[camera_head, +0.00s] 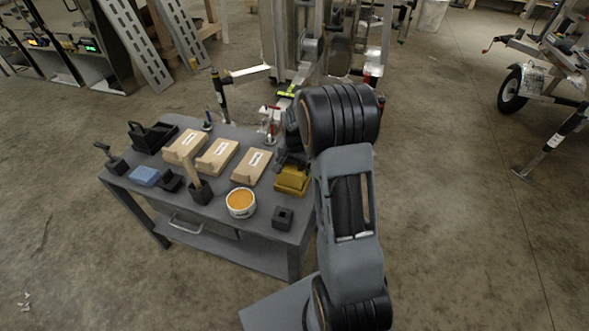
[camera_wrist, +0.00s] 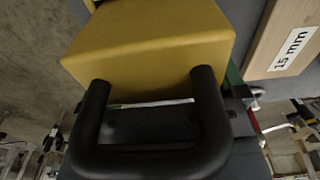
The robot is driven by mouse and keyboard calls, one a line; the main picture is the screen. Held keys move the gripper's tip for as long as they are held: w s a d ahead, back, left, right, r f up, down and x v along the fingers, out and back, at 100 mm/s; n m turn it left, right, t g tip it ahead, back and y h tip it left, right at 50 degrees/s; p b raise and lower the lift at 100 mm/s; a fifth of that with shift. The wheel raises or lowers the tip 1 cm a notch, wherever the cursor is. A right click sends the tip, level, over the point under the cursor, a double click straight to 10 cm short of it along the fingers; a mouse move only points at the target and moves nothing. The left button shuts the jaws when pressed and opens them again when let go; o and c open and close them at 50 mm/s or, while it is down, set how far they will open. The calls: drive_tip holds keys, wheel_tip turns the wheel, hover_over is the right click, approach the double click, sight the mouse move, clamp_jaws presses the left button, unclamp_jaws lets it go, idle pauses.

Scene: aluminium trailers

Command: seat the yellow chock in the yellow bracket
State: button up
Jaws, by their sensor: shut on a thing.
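The yellow chock (camera_head: 293,178) is at the right edge of the grey cart's top. In the wrist view the yellow chock (camera_wrist: 150,45) fills the upper middle, with a black U-shaped handle (camera_wrist: 145,160) in front of its near face. My gripper (camera_head: 289,158) is right at the chock and shut on it; its fingertips are mostly hidden by my arm in the head view. I cannot tell whether the chock rests on the cart or hangs just above it. I cannot pick out the yellow bracket as a separate thing.
The grey cart (camera_head: 262,215) also holds labelled cardboard boxes (camera_head: 217,154), an orange-filled tub (camera_head: 241,202), a blue block (camera_head: 145,176), a black holder (camera_head: 152,136) and small black blocks. A trailer stands behind the cart. Open concrete floor (camera_head: 450,230) lies to the right.

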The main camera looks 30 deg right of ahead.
drive_tip(key=shift+f, duration=0.35)
drive_tip(key=shift+f, duration=0.1)
drive_tip(key=o, duration=1.1)
drive_tip(key=shift+f, duration=0.1)
